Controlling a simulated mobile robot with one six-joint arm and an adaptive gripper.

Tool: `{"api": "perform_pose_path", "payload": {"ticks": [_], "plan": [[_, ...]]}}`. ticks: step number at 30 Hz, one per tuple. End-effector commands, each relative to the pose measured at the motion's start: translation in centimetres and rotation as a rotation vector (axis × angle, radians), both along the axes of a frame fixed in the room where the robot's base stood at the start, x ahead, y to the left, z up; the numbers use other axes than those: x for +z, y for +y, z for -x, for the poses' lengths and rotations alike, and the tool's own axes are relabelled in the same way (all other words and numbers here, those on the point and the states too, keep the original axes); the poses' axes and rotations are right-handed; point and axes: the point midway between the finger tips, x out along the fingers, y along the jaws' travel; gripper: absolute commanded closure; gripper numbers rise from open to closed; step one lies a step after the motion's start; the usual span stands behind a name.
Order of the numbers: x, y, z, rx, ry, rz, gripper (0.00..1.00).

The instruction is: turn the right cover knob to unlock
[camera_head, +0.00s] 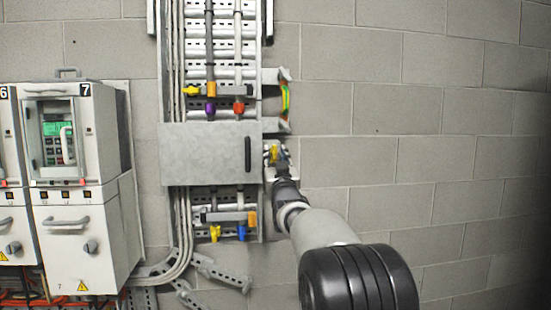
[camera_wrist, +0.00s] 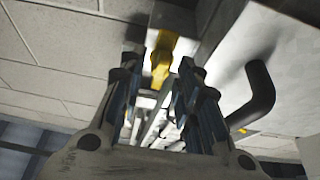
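The grey metal cover (camera_head: 205,153) is on the wall, with a black handle (camera_head: 248,154) near its right edge. A yellow knob (camera_head: 274,153) is just past that edge, partly hidden by my gripper (camera_head: 272,160). In the wrist view the yellow knob (camera_wrist: 161,60) lies between and beyond the fingertips of my gripper (camera_wrist: 160,78). The fingers are apart, with a gap showing on both sides of the knob. I cannot tell whether a finger touches it. The black handle (camera_wrist: 258,98) is to the right of the fingers.
Cables and coloured connectors run above and below the cover. A green-yellow cable (camera_head: 285,100) hangs just above my gripper. Slotted metal rails (camera_head: 222,272) stick out below. White drive cabinets (camera_head: 85,215) stand at left. The block wall (camera_head: 420,90) at right is bare.

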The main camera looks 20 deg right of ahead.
Motion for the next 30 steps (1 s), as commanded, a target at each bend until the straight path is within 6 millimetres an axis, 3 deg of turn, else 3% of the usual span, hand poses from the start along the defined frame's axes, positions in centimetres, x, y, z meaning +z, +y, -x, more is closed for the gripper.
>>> {"api": "perform_pose_path", "payload": {"ticks": [8, 21, 30], "plan": [[-0.5, 0.3, 1.2, 0.000, 0.001, 0.000, 0.69], [-3.5, 2.3, 8.2, 0.000, 0.001, 0.000, 0.69], [-4.5, 3.0, 10.6, 0.000, 0.000, 0.000, 0.69]]}}
